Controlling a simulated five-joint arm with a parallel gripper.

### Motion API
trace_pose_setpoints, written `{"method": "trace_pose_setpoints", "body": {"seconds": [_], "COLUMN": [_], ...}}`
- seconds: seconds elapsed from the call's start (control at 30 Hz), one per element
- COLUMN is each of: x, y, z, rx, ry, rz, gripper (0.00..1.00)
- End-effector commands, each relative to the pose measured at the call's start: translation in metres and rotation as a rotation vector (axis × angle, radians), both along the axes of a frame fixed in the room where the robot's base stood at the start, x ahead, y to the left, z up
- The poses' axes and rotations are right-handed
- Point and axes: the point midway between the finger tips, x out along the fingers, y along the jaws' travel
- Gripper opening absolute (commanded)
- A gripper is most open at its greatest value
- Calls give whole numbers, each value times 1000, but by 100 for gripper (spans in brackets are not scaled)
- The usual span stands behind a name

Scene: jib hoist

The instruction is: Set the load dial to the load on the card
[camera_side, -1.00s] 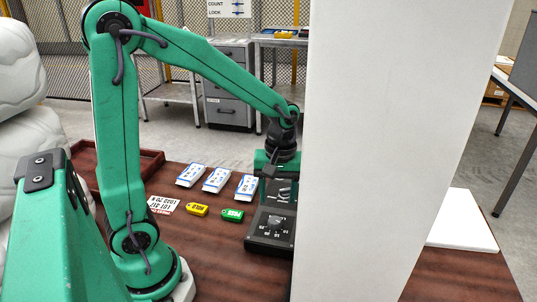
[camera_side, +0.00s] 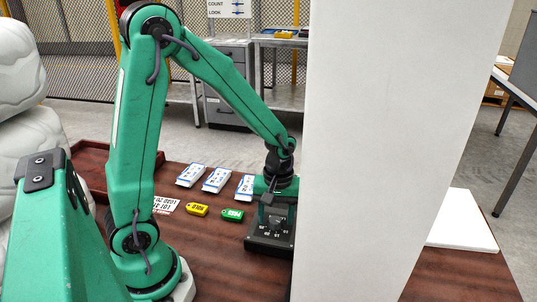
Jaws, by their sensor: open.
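The load dial is on a dark box (camera_side: 262,245) with pale marks around it, right of the middle of the table. My gripper (camera_side: 274,221) is open, pointing down at the dial and hiding most of its knob. I cannot tell whether the fingers touch the knob. The white card (camera_side: 166,205) lies flat at the left with its print upside down. My arm covers its left part, and I cannot read the load surely.
A reddish tray (camera_side: 92,168) is at the left. A tall white panel (camera_side: 390,150) blocks the right side.

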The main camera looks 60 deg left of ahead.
Motion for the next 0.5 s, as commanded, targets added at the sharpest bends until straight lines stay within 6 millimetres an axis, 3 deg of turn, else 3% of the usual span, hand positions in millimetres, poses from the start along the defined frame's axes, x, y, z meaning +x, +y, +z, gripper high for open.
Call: {"method": "trace_pose_setpoints", "body": {"seconds": [0.4,0.43,0.5], "x": [0,0,0], "y": [0,0,0], "z": [-7,-7,-7], "rx": [-1,0,0], "ry": [-1,0,0], "rz": [0,0,0], "gripper": [53,51,38]}}
